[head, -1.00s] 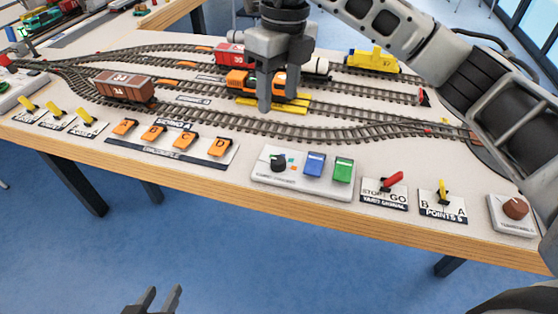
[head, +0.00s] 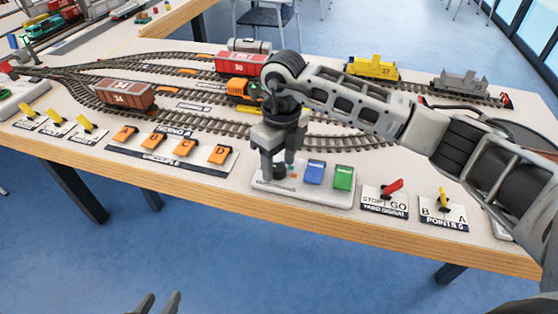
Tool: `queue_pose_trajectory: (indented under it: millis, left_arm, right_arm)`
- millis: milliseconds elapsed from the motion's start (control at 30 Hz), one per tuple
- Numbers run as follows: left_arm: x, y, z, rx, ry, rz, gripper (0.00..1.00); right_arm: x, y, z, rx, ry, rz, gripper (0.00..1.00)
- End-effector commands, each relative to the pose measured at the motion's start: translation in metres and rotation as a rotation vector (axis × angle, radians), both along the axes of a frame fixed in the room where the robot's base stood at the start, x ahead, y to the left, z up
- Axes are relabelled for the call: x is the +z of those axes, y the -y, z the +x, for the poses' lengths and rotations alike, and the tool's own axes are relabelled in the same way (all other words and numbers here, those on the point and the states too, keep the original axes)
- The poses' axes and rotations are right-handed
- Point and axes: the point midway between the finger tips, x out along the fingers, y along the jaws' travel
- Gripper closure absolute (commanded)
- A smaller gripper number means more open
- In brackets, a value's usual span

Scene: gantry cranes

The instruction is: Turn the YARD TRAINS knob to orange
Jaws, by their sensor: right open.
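The black knob (head: 280,173) sits at the left end of a white control box (head: 318,194) on the table's front part. My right gripper (head: 278,170) points down over it with open fingers, one on each side of the knob as seen in the head view. The fingers hide much of the knob, so I cannot tell where it points or whether they touch it. A small orange mark (head: 291,177) shows just right of the knob. My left gripper (head: 160,302) is low at the bottom edge, open and empty, away from the table.
A blue button (head: 314,172) and a green button (head: 344,177) stand right of the knob. A red-handled signal lever (head: 393,187) and a yellow points lever (head: 444,201) are further right. Orange switches (head: 185,147) lie left. Tracks with wagons (head: 125,95) run behind.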

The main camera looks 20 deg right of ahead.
Motion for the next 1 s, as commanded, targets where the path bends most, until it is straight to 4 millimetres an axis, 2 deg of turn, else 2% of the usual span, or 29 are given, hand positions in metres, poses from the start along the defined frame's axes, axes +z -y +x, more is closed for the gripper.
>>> queue_pose_trajectory:
  millis: [333, 500, 767, 1000]
  left_arm:
    - [-0.0004, -0.0001, 0.0002, 0.0, 0.0, 0.0, 0.64]
    - [-0.0005, -0.0002, 0.0002, 0.001, -0.001, 0.001, 0.64]
    - [-0.0003, -0.0002, 0.0001, 0.001, -0.001, 0.001, 0.64]
    - [0.0014, -0.0003, 0.0001, 0.001, -0.002, 0.001, 0.64]
  right_arm:
    - [-0.0042, -0.0001, -0.0003, 0.001, 0.0, -0.001, 0.49]
    - [-0.0039, -0.0001, -0.0002, 0.001, -0.001, 0.0, 0.93]
    - [-0.0034, -0.0001, -0.0002, -0.012, -0.001, 0.0, 0.93]
    - [-0.0029, -0.0001, -0.0004, -0.106, 0.0, 0.0, 0.93]
